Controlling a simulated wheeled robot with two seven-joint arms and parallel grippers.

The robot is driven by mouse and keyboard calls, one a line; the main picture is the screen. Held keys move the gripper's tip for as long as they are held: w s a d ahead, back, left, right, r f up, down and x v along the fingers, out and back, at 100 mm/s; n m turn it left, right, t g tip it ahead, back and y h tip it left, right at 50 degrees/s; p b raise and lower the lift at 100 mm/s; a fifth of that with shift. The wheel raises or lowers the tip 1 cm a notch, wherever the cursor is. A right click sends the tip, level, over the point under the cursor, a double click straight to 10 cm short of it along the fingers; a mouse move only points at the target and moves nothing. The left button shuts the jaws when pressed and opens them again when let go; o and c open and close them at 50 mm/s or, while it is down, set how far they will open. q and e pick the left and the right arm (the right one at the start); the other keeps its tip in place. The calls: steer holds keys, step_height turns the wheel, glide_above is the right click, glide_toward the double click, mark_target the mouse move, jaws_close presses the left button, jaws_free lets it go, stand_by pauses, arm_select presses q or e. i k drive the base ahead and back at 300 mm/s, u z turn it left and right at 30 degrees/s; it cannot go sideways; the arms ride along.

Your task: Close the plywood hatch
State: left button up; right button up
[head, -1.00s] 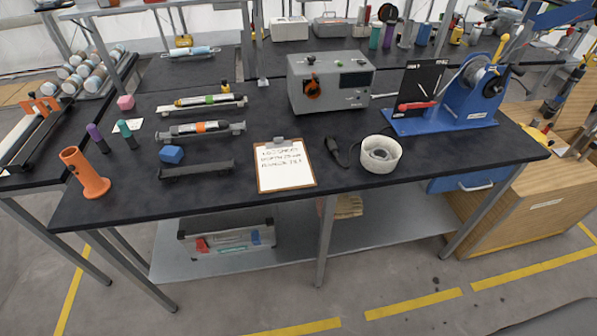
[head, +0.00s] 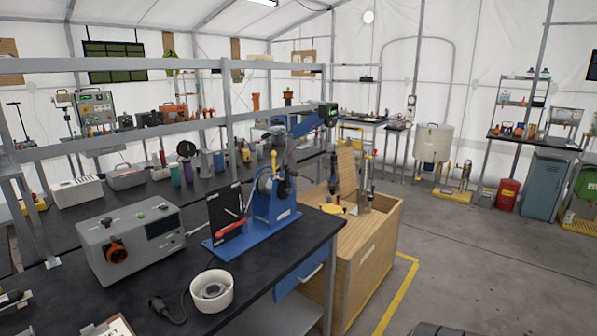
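A plywood box (head: 372,255) stands on the floor past the right end of the black workbench. A plywood panel (head: 347,170), which looks like the hatch, stands upright at the back of the box. The top of the box looks open, with a yellow item and dark tool-like upright parts (head: 366,178) showing there. The box's inside is mostly hidden. Neither of my grippers is in view.
The black workbench (head: 262,270) holds a grey instrument (head: 130,240), a white ring-shaped bowl (head: 211,291) and a blue reel stand (head: 272,205). A blue drawer (head: 298,281) is under its right end. Open grey floor (head: 470,260) lies right of the box.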

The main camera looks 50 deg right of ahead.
mark_target(346, 165)
steer(key=z, duration=2.9)
steer(key=i, duration=8.1)
steer(key=u, duration=2.9)
